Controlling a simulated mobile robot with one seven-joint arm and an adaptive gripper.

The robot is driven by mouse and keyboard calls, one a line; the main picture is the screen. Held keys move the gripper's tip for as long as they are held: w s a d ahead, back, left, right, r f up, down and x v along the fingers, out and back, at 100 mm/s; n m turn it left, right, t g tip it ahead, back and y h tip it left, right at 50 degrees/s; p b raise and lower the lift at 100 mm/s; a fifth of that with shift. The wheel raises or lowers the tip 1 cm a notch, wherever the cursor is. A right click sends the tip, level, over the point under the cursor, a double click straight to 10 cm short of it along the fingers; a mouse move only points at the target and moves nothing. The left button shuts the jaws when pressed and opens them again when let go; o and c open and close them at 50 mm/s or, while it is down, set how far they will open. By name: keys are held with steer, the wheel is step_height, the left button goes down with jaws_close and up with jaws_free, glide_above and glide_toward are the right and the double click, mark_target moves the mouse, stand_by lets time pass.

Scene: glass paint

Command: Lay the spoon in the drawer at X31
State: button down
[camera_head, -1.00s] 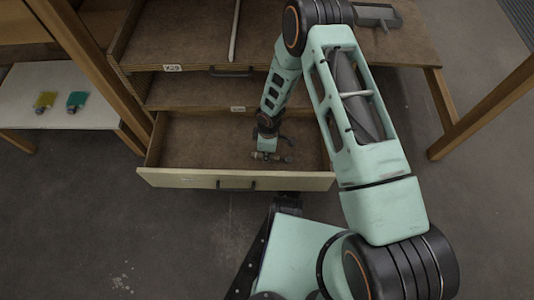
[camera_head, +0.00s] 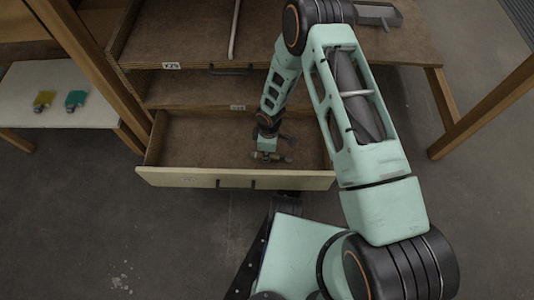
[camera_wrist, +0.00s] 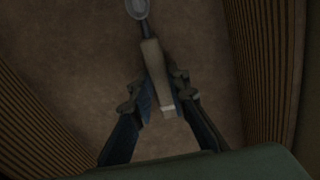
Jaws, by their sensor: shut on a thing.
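An open drawer (camera_head: 205,145) with a brown floor and a pale front panel stands pulled out below the cabinet. A label (camera_head: 238,108) sits on the edge above it, too small to read surely. My gripper (camera_head: 268,157) is inside the drawer, right of its middle. In the wrist view my gripper (camera_wrist: 160,100) is shut on the spoon (camera_wrist: 154,68), with a finger on each side of its pale, thick handle. The spoon's grey bowl (camera_wrist: 137,8) points away at the top edge. The spoon looks close to the drawer floor; I cannot tell whether it touches. In the head view the spoon is not clear.
Ribbed walls (camera_wrist: 270,80) flank the gripper in the wrist view. Above the drawer is a brown cabinet top (camera_head: 190,40) with a long pale rod (camera_head: 234,30).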

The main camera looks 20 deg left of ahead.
steer(key=c, duration=1.8)
jaws_free()
steer(key=shift+o, duration=0.4)
steer(key=o, duration=0.6)
steer(key=shift+r, duration=0.15)
steer(key=shift+r+p, duration=2.65)
steer(key=shift+r, duration=1.3)
